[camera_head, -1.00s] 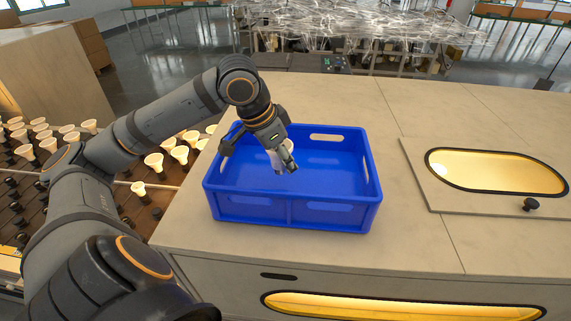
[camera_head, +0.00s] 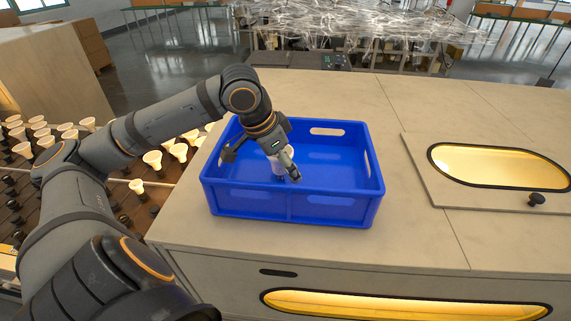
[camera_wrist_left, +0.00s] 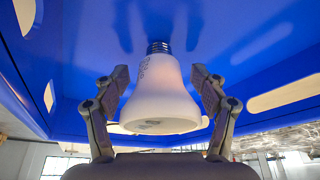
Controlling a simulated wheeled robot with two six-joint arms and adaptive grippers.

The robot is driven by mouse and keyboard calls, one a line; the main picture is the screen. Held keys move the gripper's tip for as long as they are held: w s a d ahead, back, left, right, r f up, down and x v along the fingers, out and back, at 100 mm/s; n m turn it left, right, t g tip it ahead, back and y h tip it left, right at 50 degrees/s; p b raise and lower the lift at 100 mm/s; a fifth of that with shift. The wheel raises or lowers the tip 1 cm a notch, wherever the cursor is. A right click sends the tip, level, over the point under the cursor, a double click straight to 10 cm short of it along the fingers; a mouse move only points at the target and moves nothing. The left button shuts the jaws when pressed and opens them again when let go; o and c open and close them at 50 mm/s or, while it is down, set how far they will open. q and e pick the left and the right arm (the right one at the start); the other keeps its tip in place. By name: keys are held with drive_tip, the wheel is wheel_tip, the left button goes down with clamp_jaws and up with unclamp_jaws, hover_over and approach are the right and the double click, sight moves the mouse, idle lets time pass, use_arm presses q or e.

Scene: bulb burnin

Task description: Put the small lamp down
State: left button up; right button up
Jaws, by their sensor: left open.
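The small lamp is a white bulb (camera_head: 277,168) with a dark screw base, inside the blue crate (camera_head: 250,208). In the left wrist view the bulb (camera_wrist_left: 160,98) has its screw base against the crate's blue floor (camera_wrist_left: 110,25) and its wide white end towards my palm. My left gripper (camera_head: 266,166) reaches down into the crate. In the left wrist view its two fingers (camera_wrist_left: 160,85) are spread on either side of the bulb, with gaps showing on both sides. My right gripper is not in view.
The crate stands on a pale cabinet top (camera_head: 420,245). A panel with a glowing oval window (camera_head: 500,167) and a black knob (camera_head: 536,199) lies to the right. A rack of several bulbs (camera_head: 152,160) is at the left. The cabinet top between crate and panel is clear.

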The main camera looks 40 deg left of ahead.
use_arm(q)
drive_tip(key=shift+r, duration=0.1)
drive_tip(key=shift+r, duration=0.25)
drive_tip(key=b+v, duration=0.1)
drive_tip(key=v, duration=0.2)
drive_tip(key=shift+a, duration=0.15)
drive_tip(key=v, duration=0.7)
drive_tip(key=shift+s+r+p, duration=0.2)
drive_tip(key=shift+r+p, duration=0.1)
drive_tip(key=shift+r, duration=0.05)
drive_tip(key=shift+s+r, duration=0.2)
drive_tip(key=shift+r, duration=0.25)
